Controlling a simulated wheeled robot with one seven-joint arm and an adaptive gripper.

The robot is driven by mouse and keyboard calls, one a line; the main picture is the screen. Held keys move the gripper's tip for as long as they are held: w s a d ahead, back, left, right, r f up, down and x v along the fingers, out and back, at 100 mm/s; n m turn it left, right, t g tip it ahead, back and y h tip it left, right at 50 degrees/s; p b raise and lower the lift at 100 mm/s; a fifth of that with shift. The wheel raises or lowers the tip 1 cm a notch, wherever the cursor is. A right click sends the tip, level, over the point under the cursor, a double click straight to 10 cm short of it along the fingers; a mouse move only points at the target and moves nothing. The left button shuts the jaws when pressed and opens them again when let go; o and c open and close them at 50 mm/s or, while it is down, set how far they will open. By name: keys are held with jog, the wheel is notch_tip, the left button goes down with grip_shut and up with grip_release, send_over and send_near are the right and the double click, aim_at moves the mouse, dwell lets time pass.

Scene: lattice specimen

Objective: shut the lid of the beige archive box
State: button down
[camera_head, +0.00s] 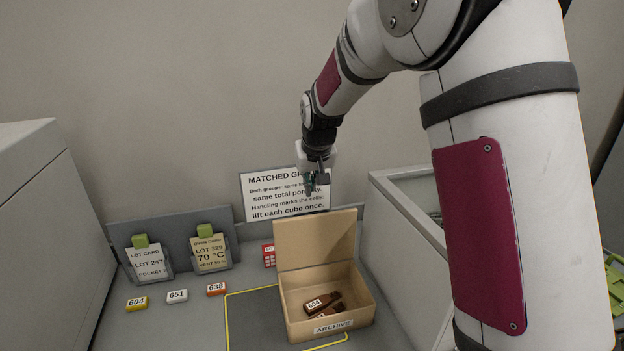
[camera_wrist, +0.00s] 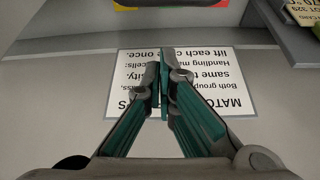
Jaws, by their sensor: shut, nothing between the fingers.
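The beige archive box (camera_head: 356,298) stands on the bench in the head view, with the word ARCHIVE on its front. Its lid (camera_head: 316,240) is open and stands upright at the back edge. Inside lie dark brown items, one with a tag reading 604 (camera_head: 315,304). My gripper (camera_head: 309,191) is above and behind the raised lid, in front of the wall sign, and touches neither lid nor box. In the wrist view, my gripper (camera_wrist: 163,60) is shut and empty, its fingertips over the sign. The box does not show in the wrist view.
A printed sign (camera_head: 262,200) stands behind the box. Two card holders (camera_head: 150,262) stand at the back left, with small numbered tags (camera_head: 177,296) in front. A red object (camera_head: 269,255) sits beside the lid. A grey open-topped unit (camera_head: 405,230) stands close on the right.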

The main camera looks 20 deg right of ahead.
jog(key=f, duration=0.1)
jog(key=s+f+p, duration=0.1)
jog(key=f, duration=0.1)
jog(key=f+p, duration=0.1)
jog(key=shift+s+a+f, duration=0.1)
jog(key=shift+s+f, duration=0.1)
jog(key=shift+s, duration=0.05)
